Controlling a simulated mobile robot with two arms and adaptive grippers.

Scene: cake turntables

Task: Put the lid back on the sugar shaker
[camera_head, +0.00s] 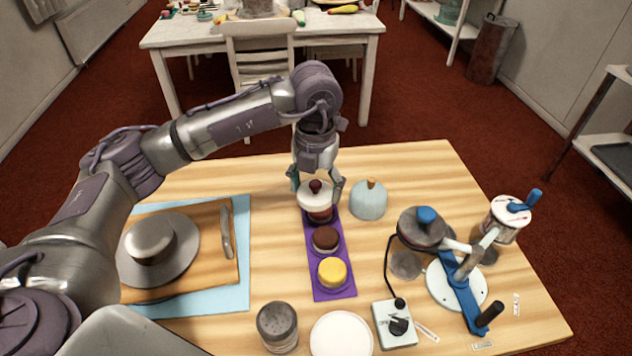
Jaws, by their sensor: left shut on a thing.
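My left gripper (316,190) reaches down over the far end of a purple mat. Its fingers are shut on a round white lid-like piece (312,201) with a dark red knob. A dark red round body shows just below this piece; I cannot tell whether the two touch. A grey speckled cylinder (278,328), which looks like the sugar shaker, stands upright at the front edge, with a dark top. It is well apart from my left gripper. My right gripper is not in view.
The purple mat (321,262) also bears a brown cake (326,239) and a yellow cake (332,272). A pale dome (368,200) stands to its right. A white plate (341,334), a switch box (394,324) and a blue-armed stand (459,292) crowd the front right. A board (190,283) lies left.

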